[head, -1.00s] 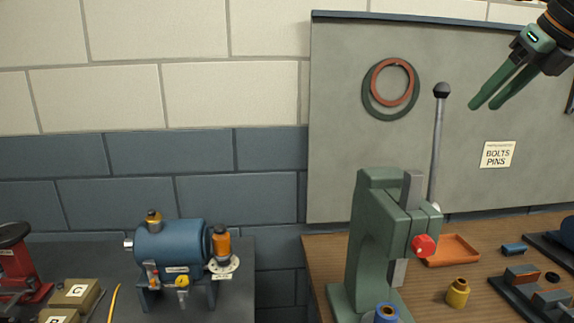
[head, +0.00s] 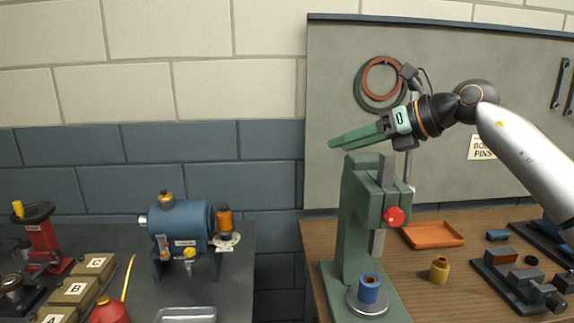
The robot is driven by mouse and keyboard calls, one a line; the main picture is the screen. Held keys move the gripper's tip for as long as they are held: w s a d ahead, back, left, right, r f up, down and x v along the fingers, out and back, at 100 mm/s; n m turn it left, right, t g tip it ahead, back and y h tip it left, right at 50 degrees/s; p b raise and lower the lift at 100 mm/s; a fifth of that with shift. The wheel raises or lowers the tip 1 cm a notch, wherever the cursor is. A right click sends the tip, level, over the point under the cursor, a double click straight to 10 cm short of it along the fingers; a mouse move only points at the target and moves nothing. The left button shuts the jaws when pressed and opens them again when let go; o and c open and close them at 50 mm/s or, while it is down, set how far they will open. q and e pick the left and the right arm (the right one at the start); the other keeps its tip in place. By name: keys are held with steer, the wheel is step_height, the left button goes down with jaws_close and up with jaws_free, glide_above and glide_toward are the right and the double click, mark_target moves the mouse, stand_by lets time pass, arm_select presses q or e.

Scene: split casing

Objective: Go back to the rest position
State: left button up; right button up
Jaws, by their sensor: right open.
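My right gripper (head: 336,141) has green fingers and comes in from the right on a white arm. It is open and empty, its fingers pointing left, and in the picture it shows just above the top of the green press (head: 362,210). It covers part of the press lever. A blue ring-shaped part (head: 369,290) stands on the round plate of the press. My left gripper is not in view.
The right bench holds an orange tray (head: 432,235), a yellow bushing (head: 439,269) and dark fixtures (head: 520,280). The left bench holds a blue casing (head: 183,226), lettered blocks (head: 74,290), a red press (head: 42,240) and a metal tray (head: 187,314). A gap separates the benches.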

steer(key=s+a+f+m+t+y, duration=0.2)
steer(key=a+m+y, duration=0.15)
steer(key=a, duration=0.25)
steer(key=s+a+f+m+t+y, duration=0.1)
steer(key=s+a+f+m+y, duration=0.15)
steer(key=a+y, duration=0.25)
steer(key=s+d+f+m+t+h, duration=0.2)
steer(key=d+f+m+t+h, duration=0.2)
steer(key=d+f+m+h, duration=0.65)
steer(key=s+d+f+m+t+h, duration=0.35)
steer(key=f+m+h, duration=0.35)
steer(key=f+m, duration=0.85)
steer(key=s+d+f+m+g+h, duration=0.2)
steer(key=s+d+f+m+g, duration=0.4)
steer(key=s+f, duration=0.45)
steer(key=s+f+m+g, duration=0.1)
steer(key=s+f+g, duration=0.25)
steer(key=s, duration=0.65)
steer(key=s+f+m+g, duration=0.25)
steer(key=s+g, duration=0.25)
steer(key=s, duration=0.4)
steer(key=w+a+f+t+y, duration=0.1)
steer(key=w+a+f+t, duration=0.1)
steer(key=f, duration=0.4)
steer(key=w+a+f+t+y, duration=0.1)
steer(key=w+a+f+t, duration=0.1)
steer(key=f+t, duration=0.2)
steer(key=shift+w+f+n+y, duration=0.35)
steer(key=shift+w+f+y, duration=0.05)
steer(key=shift+f, duration=0.5)
